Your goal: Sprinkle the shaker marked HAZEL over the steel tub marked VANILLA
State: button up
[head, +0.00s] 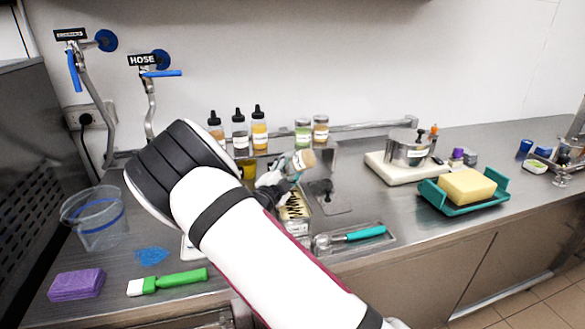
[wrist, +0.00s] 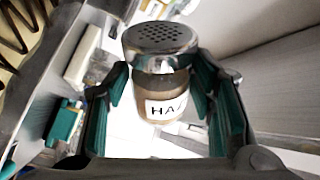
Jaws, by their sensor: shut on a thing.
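My gripper (wrist: 165,115) is shut on a glass shaker (wrist: 158,80) with a perforated steel lid and brown contents. Its label shows "HA" and the rest is hidden. In the head view my gripper (head: 274,180) holds the shaker (head: 303,161) above the counter, and the shaker looks tilted. Just below it is a steel tub (head: 297,227) with pale yellow contents crossed by dark zigzag stripes. A white label on its front is too small to read. My arm hides part of the area left of it. Dark curved stripes show at the wrist view's upper left.
Squeeze bottles (head: 239,131) and two more shakers (head: 311,131) stand on the back shelf. A teal-handled scoop (head: 365,233) lies in a tray to the right. A pot (head: 406,150) and a teal butter tray (head: 456,205) stand farther right. A clear bucket (head: 96,220) is at left.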

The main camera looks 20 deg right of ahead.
aim_at(300, 164)
jog(key=shift+r, duration=0.1)
jog(key=shift+r+p, duration=0.35)
jog(key=shift+r, duration=0.4)
jog(key=shift+f, duration=0.85)
jog(key=shift+s, duration=0.15)
jog(key=shift+s+a+r+p, duration=0.15)
jog(key=shift+s+p, duration=1.2)
jog(key=shift+s, duration=0.7)
jog(key=shift+r, duration=0.7)
jog(key=shift+w+f, duration=0.1)
jog(key=shift+f, duration=0.75)
